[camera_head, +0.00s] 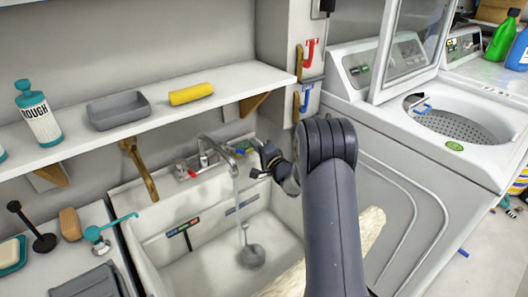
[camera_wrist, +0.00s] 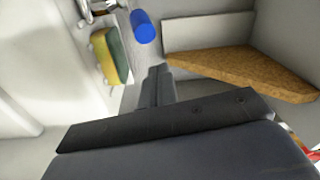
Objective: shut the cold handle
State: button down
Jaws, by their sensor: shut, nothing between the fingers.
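The cold handle (camera_wrist: 143,26) is a blue cylinder at the top of the wrist view, just beyond my fingertips and apart from them in the picture. My gripper (camera_wrist: 158,72) is shut and empty, its fingers pointing up toward the handle. In the head view my gripper (camera_head: 268,162) is over the sink's back right side, right of the tap (camera_head: 212,150), and partly covers the area around the cold handle. The red handle (camera_head: 183,171) shows at the tap's left. A water stream (camera_head: 237,190) runs from the spout into the sink (camera_head: 155,245).
A yellow and green sponge (camera_wrist: 112,56) lies left of my fingers in the wrist view. A brown wooden bracket (camera_wrist: 245,72) is to their right. A shelf (camera_head: 150,115) runs above the sink. A washing machine (camera_head: 410,165) stands at the right.

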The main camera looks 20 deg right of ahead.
jog(key=shift+s+a+f, duration=0.15)
jog(key=shift+s+a, duration=0.45)
jog(key=shift+a, duration=0.05)
jog(key=shift+s+a+f, duration=0.15)
jog(key=shift+s+a, duration=0.45)
jog(key=shift+a, duration=0.05)
jog(key=shift+s+a+b, duration=0.5)
jog(key=shift+a, duration=0.15)
jog(key=shift+s+a+b, duration=0.45)
jog(key=shift+a+b, duration=0.05)
jog(key=shift+a, duration=0.15)
